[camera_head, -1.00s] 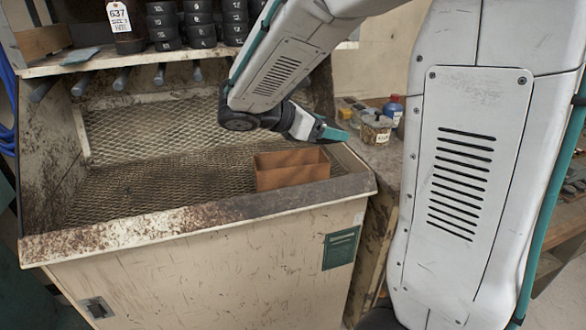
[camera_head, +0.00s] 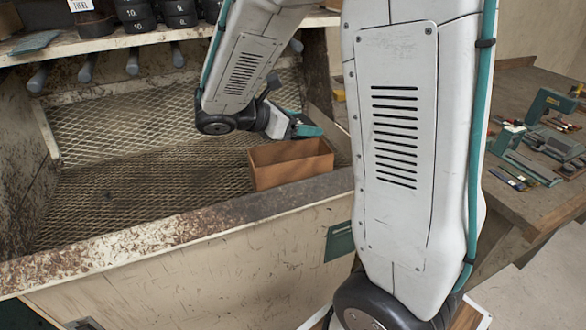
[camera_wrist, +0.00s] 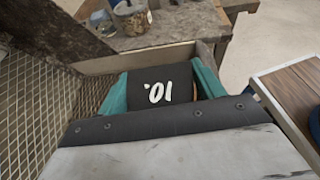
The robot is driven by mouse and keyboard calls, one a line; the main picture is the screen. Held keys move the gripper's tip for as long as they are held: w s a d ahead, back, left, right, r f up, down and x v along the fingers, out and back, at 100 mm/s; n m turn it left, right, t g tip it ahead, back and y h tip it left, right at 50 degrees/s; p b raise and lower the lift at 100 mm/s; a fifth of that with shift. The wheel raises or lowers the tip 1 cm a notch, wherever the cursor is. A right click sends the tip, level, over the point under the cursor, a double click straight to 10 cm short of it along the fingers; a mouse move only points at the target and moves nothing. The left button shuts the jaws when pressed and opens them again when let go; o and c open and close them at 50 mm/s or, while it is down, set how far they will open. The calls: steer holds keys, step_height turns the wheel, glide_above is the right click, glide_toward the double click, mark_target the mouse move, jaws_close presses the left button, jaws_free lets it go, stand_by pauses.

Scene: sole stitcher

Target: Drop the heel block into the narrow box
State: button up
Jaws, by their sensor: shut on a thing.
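The narrow box (camera_head: 275,178) is a brown, open-topped box on the mesh floor of the bench, near its front right. My gripper (camera_head: 307,130) hangs just above the box's back right side. In the wrist view my gripper (camera_wrist: 162,86) has its teal fingers shut on the black heel block (camera_wrist: 165,88), which bears a white "10." seen upside down. The block is hidden or not distinct in the head view. I cannot tell whether any of it is inside the box.
The bench's stained front ledge (camera_head: 170,232) runs before the box. A shelf (camera_head: 120,42) with numbered black blocks stands at the back. A workbench with green tools (camera_head: 535,150) is at the right. A jar (camera_wrist: 130,18) shows in the wrist view.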

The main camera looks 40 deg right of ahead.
steer(key=shift+f, duration=0.2)
steer(key=o, duration=1.1)
steer(key=shift+o, duration=0.2)
steer(key=shift+a, duration=0.1)
steer(key=v, duration=0.7)
steer(key=shift+a, duration=0.3)
steer(key=shift+r, duration=0.15)
